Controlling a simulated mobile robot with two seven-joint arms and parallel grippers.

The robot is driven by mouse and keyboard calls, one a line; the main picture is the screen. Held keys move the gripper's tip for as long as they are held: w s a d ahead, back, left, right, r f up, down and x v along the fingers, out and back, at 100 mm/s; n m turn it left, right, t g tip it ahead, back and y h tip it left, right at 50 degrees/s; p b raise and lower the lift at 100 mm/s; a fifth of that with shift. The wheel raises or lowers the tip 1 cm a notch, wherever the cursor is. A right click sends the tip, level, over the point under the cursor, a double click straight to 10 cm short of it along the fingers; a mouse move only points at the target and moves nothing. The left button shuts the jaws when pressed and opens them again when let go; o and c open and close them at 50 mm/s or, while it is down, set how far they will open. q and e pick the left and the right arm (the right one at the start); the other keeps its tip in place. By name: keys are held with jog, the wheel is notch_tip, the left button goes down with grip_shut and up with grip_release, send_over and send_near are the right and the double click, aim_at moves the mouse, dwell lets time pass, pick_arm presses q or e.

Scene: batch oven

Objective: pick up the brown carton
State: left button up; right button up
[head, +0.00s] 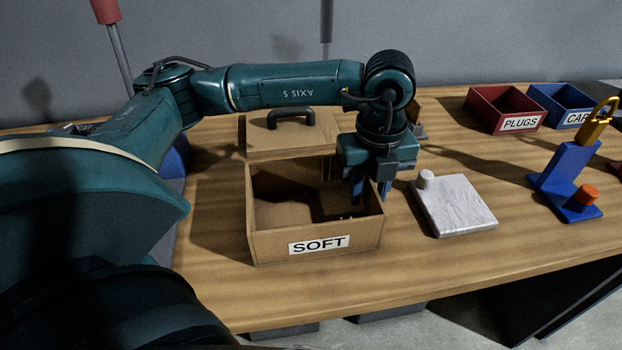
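No separate brown carton stands out clearly. The main brown box-like thing is an open brown box (270,244) labelled SOFT, near the middle of the table. Its inside is partly in shadow, and I cannot tell the dark shapes there from contents. My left gripper (371,192) points down at the box's right side, with its blue fingers apart. I see nothing held between them; the wrist hides part of the box's back right corner. A small brown piece (416,112) shows behind the wrist, mostly hidden. My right gripper is not in view.
A flat brown lid-like panel with a black handle (290,118) lies behind the box. A white slab (454,209) with a knob lies to the right. Farther right are a blue stand (566,170), a red PLUGS bin (484,113) and a blue bin (549,110).

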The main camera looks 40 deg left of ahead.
pick_arm(q)
jog(key=shift+f, duration=0.95)
grip_shut()
